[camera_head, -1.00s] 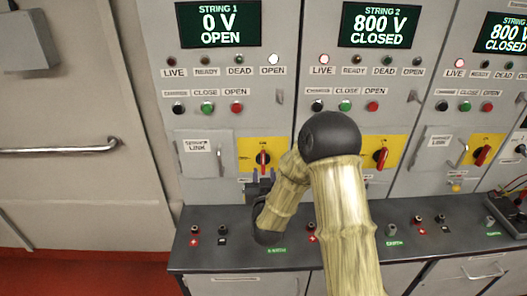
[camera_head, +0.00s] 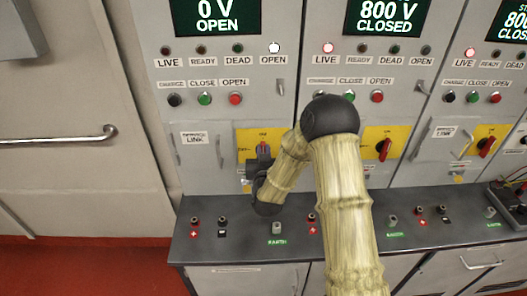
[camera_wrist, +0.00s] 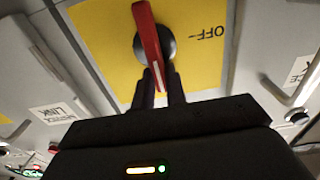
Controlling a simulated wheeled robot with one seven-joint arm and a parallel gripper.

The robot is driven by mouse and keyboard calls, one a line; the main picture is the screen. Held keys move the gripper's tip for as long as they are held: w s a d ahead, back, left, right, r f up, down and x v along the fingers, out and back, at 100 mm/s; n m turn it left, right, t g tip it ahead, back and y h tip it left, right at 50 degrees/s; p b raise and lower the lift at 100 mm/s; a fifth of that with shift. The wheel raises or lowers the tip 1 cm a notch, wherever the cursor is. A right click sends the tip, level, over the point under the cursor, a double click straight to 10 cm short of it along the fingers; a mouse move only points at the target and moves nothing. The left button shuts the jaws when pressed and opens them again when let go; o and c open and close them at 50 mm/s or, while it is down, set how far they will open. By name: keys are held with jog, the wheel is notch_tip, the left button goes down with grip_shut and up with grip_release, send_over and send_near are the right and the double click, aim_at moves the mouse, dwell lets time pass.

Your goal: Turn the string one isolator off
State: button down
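The string one isolator has a red handle (camera_wrist: 149,40) on a dark round hub, on a yellow plate (camera_wrist: 105,50) marked OFF. In the wrist view the picture is upside down and the handle stands nearly upright, not pointing at OFF. In the head view the yellow plate (camera_head: 246,137) is partly hidden by my gripper (camera_head: 264,152). In the wrist view my gripper's fingers (camera_wrist: 161,80) lie on either side of the handle's near end. I cannot tell whether they press on it. The string 1 display (camera_head: 215,14) reads 0 V, OPEN.
The string 2 isolator (camera_head: 383,149) and string 3 isolator (camera_head: 486,146) sit to the right on similar panels. A row of push buttons (camera_head: 205,98) is above. A dark counter (camera_head: 350,238) with sockets juts out below. A door handle (camera_head: 60,138) is at left.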

aim_at(255, 150)
jog(key=shift+b, duration=0.35)
jog(key=n+b, duration=0.3)
jog(key=a+f+n+b, duration=0.1)
jog(key=n+b, duration=0.1)
jog(key=n, duration=0.2)
jog(key=a+n+b, duration=0.1)
jog(key=n+b, duration=0.2)
jog(key=shift+a+f+n+b, duration=0.2)
jog(key=shift+n+b, duration=0.1)
jog(key=shift+b, duration=0.05)
jog(key=n, duration=0.2)
jog(key=f+n+b, duration=0.1)
jog(key=n, duration=0.1)
jog(key=shift+a, duration=0.2)
jog(key=shift+f+n, duration=0.15)
jog(key=shift+n, duration=0.7)
jog(key=shift+f+n, duration=0.15)
jog(key=shift+n, duration=0.7)
jog(key=c, duration=1.4)
grip_release()
jog(key=shift+c, duration=0.2)
